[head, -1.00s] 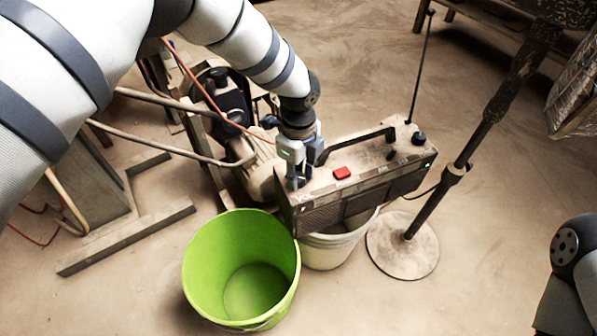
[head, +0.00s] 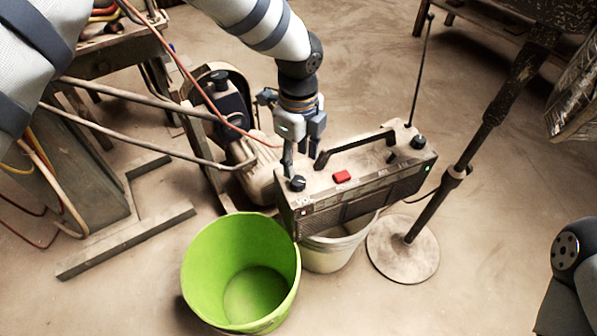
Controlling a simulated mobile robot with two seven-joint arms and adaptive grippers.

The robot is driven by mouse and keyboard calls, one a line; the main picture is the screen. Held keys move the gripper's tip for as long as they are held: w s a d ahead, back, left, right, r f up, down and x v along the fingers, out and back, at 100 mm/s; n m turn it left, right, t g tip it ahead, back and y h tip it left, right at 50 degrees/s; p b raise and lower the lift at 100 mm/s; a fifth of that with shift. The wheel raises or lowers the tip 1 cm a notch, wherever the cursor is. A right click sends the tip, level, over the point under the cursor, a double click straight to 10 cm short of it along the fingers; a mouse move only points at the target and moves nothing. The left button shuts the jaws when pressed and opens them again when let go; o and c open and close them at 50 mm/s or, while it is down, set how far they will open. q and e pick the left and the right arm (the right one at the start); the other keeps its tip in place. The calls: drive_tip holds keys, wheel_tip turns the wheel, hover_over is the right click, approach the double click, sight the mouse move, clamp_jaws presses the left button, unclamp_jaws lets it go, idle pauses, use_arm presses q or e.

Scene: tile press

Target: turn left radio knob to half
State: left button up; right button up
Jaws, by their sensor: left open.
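The radio (head: 355,186) is a dusty box with a dark grille front, a black carry handle, a red button (head: 342,176) and an upright antenna. It rests on top of a pale bucket. Its left knob (head: 298,183) is black with a light mark and sits at the left end of the top, fully in sight. Its right knob (head: 418,141) is at the far right end. My left gripper (head: 296,170) is open, pointing down, just behind and above the left knob, apart from it as far as I can tell. My right gripper is out of view.
A green bucket (head: 205,262) stands in front and left of the radio. The pale bucket (head: 338,250) is under it. A stand with a round base (head: 402,262) is on the right. A motor (head: 255,165) and hoses lie behind left. Open floor lies at front right.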

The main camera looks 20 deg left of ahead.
sight(299, 180)
use_arm(q)
wheel_tip(299, 180, up, 5)
drive_tip(key=shift+r, duration=0.1)
idle(0.3)
